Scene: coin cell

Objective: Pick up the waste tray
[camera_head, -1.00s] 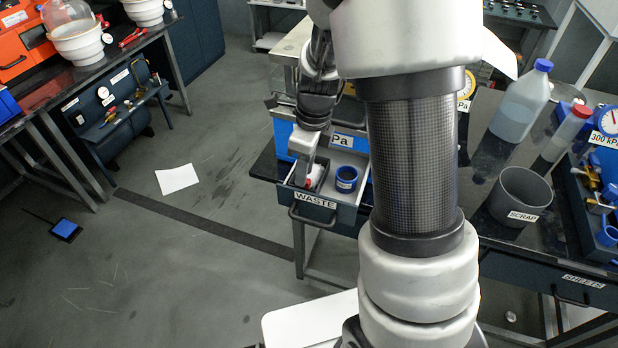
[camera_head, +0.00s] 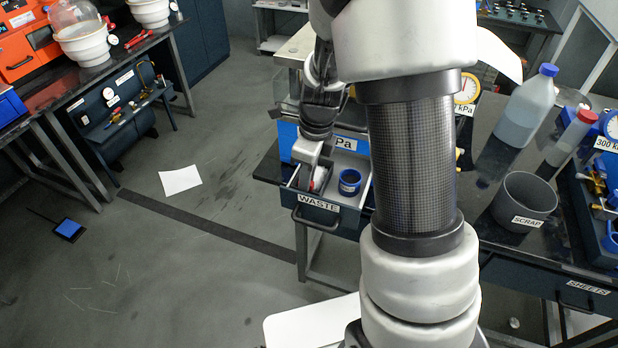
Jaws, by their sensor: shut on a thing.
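An open dark blue drawer (camera_head: 336,220) labelled WASTE juts from the bench, left of my arm's thick column. A narrow dark tray-like compartment (camera_head: 291,181) lies at its left side; I take this to be the waste tray. My gripper (camera_head: 315,183) points down into that side, its fingertips low and shut on what looks like the tray. A small red and white patch shows at the fingertips; I cannot tell what it belongs to. The gripper hides much of the tray, and no gap under it is visible.
A blue round cup (camera_head: 349,182) stands in the drawer close to the right of my gripper. A grey SCRAP bin (camera_head: 523,202) and a clear bottle (camera_head: 520,115) stand on the bench at right.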

